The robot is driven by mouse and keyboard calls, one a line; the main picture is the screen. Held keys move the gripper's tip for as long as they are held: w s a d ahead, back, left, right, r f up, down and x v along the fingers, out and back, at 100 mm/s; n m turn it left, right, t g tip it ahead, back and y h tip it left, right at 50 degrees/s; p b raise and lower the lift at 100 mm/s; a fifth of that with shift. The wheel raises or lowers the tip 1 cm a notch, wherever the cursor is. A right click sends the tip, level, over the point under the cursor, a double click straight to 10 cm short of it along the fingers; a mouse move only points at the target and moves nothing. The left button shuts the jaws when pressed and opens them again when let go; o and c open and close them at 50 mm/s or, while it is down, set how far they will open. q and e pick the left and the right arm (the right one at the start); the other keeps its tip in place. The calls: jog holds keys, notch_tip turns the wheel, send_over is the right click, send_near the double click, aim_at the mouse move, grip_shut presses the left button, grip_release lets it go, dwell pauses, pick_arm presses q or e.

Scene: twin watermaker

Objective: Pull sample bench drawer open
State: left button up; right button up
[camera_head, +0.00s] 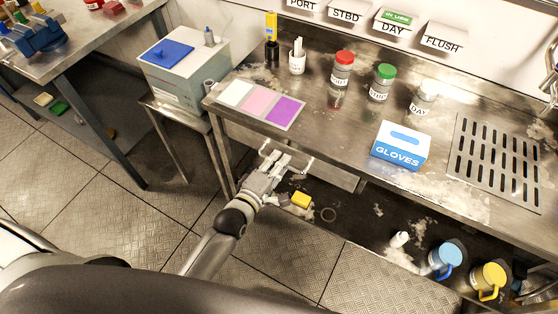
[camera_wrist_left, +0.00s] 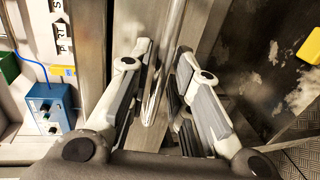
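The steel sample bench (camera_head: 330,118) runs across the head view. Its drawer front (camera_head: 340,178) shows under the bench top at the left, partly hidden by my gripper. The drawer's bar handle (camera_head: 307,168) sticks out in front of it. My left gripper (camera_head: 280,161) is at the handle. In the left wrist view the handle bar (camera_wrist_left: 170,45) runs between the two fingers of my left gripper (camera_wrist_left: 162,88). The fingers stand apart with gaps on both sides of the bar. I cannot tell whether the drawer is slightly open. My right gripper is not in view.
On the bench stand a glove box (camera_head: 400,148), several lidded jars and a colored card (camera_head: 260,104). Below are a yellow block (camera_head: 301,199), a blue jug (camera_head: 446,257) and a yellow jug (camera_head: 488,279). Tiled floor in front of the drawer is mostly clear.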

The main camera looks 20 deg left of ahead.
pick_arm(q)
jog(key=shift+w+d, duration=0.1)
jog(key=shift+w, duration=0.25)
grip_shut()
